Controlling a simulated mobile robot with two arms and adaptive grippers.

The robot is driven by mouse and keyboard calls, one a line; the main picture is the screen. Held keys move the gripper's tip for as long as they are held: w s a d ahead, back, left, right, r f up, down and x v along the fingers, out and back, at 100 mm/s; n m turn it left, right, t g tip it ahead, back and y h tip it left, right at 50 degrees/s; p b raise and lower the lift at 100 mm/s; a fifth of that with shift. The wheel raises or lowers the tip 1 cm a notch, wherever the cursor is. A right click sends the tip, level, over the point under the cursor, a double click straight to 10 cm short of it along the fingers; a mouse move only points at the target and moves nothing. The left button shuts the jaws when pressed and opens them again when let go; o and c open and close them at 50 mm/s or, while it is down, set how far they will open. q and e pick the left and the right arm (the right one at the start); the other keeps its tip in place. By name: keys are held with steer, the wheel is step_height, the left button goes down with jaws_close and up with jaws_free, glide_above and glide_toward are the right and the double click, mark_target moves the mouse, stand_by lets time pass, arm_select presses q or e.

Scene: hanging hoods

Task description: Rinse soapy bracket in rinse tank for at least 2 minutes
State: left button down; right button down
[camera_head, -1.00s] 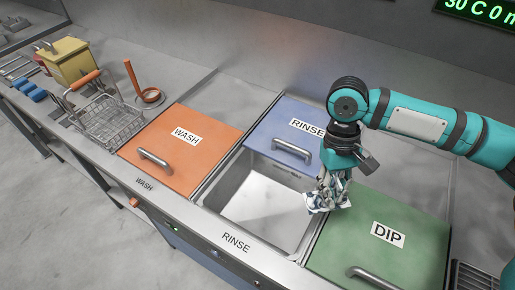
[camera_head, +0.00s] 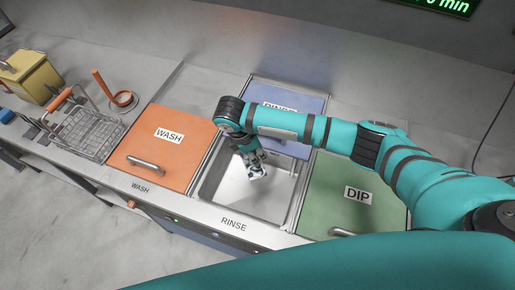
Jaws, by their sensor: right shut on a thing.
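The rinse tank (camera_head: 224,189) is an open steel basin at the middle of the counter, with its blue lid (camera_head: 303,104) pushed to the back. My right gripper (camera_head: 254,163) reaches in from the right and points down over the tank's opening. It is shut on a small whitish-grey piece, the bracket (camera_head: 258,172), mostly hidden by the fingers. I cannot tell whether the bracket touches liquid or whether soap is on it. My left gripper is not in view.
The orange WASH lid (camera_head: 190,126) is closed left of the tank, and the green DIP lid (camera_head: 330,191) is closed to its right. A wire basket (camera_head: 92,132), an orange holder (camera_head: 123,99) and a yellow container (camera_head: 30,78) stand further left. A green display (camera_head: 450,5) hangs above.

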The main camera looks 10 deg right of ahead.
step_height(320, 180, down, 5)
steer(key=b, duration=0.5)
steer(key=shift+d+f, duration=0.1)
step_height(320, 180, down, 17)
steer(key=b, duration=0.9)
steer(key=shift+b, duration=0.3)
steer(key=shift+p, duration=0.35)
stand_by(1.5)
